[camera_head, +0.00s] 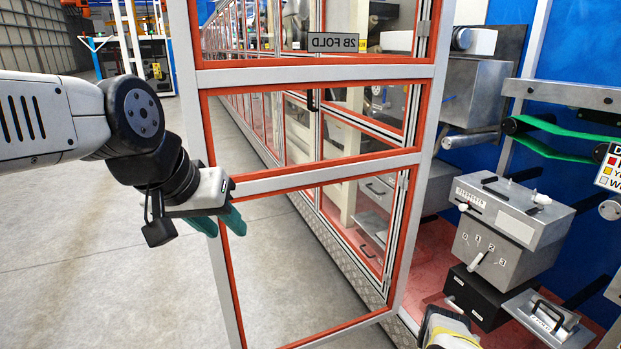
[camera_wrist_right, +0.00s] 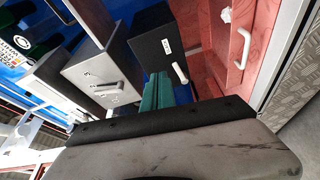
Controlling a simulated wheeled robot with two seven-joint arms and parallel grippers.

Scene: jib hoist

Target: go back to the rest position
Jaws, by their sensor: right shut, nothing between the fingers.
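My left gripper (camera_head: 222,227) hangs in front of the open guard door (camera_head: 325,73) in the head view, its two teal fingers pointing down with a gap between them. It holds nothing visible. My right gripper (camera_wrist_right: 158,82) shows in the wrist view with its teal fingers together and nothing between them. Its fingertips point toward a black box (camera_wrist_right: 165,47) and a grey box (camera_wrist_right: 100,75) with a white handle. In the head view only part of my right arm (camera_head: 447,330) shows at the bottom edge; its fingers cannot be made out there.
A grey control box with a lever numbered 0 to 3 (camera_head: 510,235) stands at right. A green belt (camera_head: 560,150) runs above. Open floor (camera_head: 90,255) lies at left.

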